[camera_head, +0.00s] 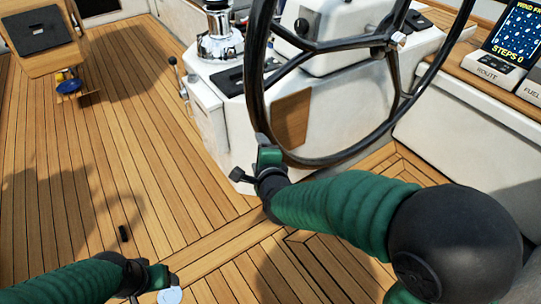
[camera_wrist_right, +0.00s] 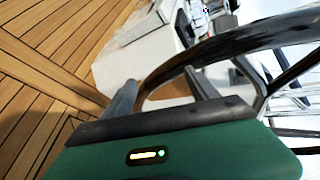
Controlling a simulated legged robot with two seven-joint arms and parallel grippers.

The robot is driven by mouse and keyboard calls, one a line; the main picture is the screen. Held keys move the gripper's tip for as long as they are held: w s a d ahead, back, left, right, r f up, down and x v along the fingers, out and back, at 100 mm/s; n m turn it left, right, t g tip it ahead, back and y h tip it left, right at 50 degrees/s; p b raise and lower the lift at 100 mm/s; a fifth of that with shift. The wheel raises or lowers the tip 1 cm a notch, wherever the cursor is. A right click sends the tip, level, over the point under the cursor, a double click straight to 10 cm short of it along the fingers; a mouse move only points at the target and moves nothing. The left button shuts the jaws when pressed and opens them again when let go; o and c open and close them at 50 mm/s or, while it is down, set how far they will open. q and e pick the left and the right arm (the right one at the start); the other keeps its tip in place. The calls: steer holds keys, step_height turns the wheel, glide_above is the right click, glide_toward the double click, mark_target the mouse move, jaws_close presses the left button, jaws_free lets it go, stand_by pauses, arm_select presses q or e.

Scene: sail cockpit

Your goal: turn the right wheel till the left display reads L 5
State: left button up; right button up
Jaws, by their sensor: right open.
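One large black steering wheel (camera_head: 253,80) with dark spokes stands upright at the upper middle of the head view. My right gripper (camera_head: 258,156) is at the lower left of its rim. In the right wrist view the fingers of this gripper (camera_wrist_right: 161,88) are apart, and the dark rim (camera_wrist_right: 240,42) curves down between them; I cannot tell whether they touch it. My left gripper (camera_head: 152,281) is low at the left, away from the wheel; its fingers are too unclear to judge. No display with an L reading is in view.
A screen (camera_head: 512,35) at the upper right reads STEPS 0, above a ROUTE label (camera_head: 488,73). The white pedestal (camera_head: 335,120) stands behind the wheel, with a chrome winch (camera_head: 220,42) to the left.

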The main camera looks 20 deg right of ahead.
mark_target(263, 125)
step_height(263, 125, down, 7)
steer(key=w+m+t+h+b, duration=0.3)
steer(key=m+t+h+b, duration=0.1)
steer(key=m+b, duration=0.8)
steer(key=w+d+m+b, duration=0.1)
steer(key=w+d+b, duration=0.1)
steer(key=w, duration=0.5)
steer(key=w+d+m+h+b, duration=0.1)
steer(key=w+d+b, duration=0.1)
steer(key=w, duration=0.6)
steer(key=shift+w+d+r+m, duration=0.3)
steer(key=shift+d, duration=0.45)
arm_select(q)
steer(key=s+x, duration=0.2)
steer(key=x, duration=0.8)
steer(key=s+f+x, duration=0.1)
steer(key=s+x, duration=0.1)
steer(key=x, duration=0.8)
steer(key=shift+s, duration=0.2)
arm_select(e)
steer(key=shift+a, duration=0.1)
jaws_close()
